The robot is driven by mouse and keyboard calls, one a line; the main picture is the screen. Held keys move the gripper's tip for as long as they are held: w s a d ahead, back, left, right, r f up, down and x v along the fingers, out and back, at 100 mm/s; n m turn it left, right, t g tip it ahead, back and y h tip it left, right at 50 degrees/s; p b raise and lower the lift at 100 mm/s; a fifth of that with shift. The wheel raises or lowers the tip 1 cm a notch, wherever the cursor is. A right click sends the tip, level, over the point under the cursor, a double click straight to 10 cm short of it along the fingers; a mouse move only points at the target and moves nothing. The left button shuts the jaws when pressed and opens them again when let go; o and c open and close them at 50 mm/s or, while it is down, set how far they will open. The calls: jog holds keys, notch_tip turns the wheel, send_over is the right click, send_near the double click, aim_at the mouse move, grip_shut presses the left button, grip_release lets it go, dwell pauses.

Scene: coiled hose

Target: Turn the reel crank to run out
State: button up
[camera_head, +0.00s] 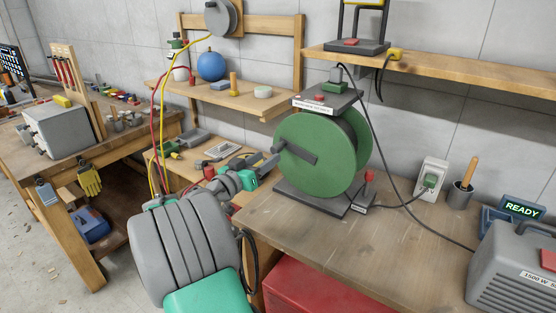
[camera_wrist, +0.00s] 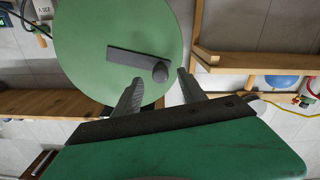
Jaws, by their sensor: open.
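The green hose reel (camera_head: 325,165) stands upright on a dark base on the workbench. Its dark grey crank arm (camera_head: 300,153) lies across the front disc, with the outer end toward the left. In the wrist view, the crank arm (camera_wrist: 128,59) ends in a rounded grey knob (camera_wrist: 160,72). My gripper (camera_head: 273,160) is at the reel's left side, close to the crank's outer end. In the wrist view, my gripper (camera_wrist: 160,78) is open, and the knob appears between the fingertips. I see no clear contact with either finger. The hose itself is not clearly visible.
A wooden shelf (camera_head: 215,95) is behind my arm, with a blue ball (camera_head: 211,65) on it. A red-tipped switch (camera_head: 366,192), a socket (camera_head: 431,180) and a grey heater-like box (camera_head: 515,268) stand right of the reel. The bench front (camera_head: 400,255) is clear.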

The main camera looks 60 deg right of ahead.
aim_at(273, 152)
jog(key=d, duration=0.2)
jog(key=d+p, duration=0.1)
jog(key=d, duration=0.1)
jog(key=s+d, duration=0.1)
jog(key=d, duration=0.2)
jog(key=shift+s+d+r+p, duration=0.1)
jog(key=shift+r+p, duration=0.05)
jog(key=shift+p, duration=0.15)
jog(key=shift+c, duration=0.4)
grip_shut()
dwell(0.5)
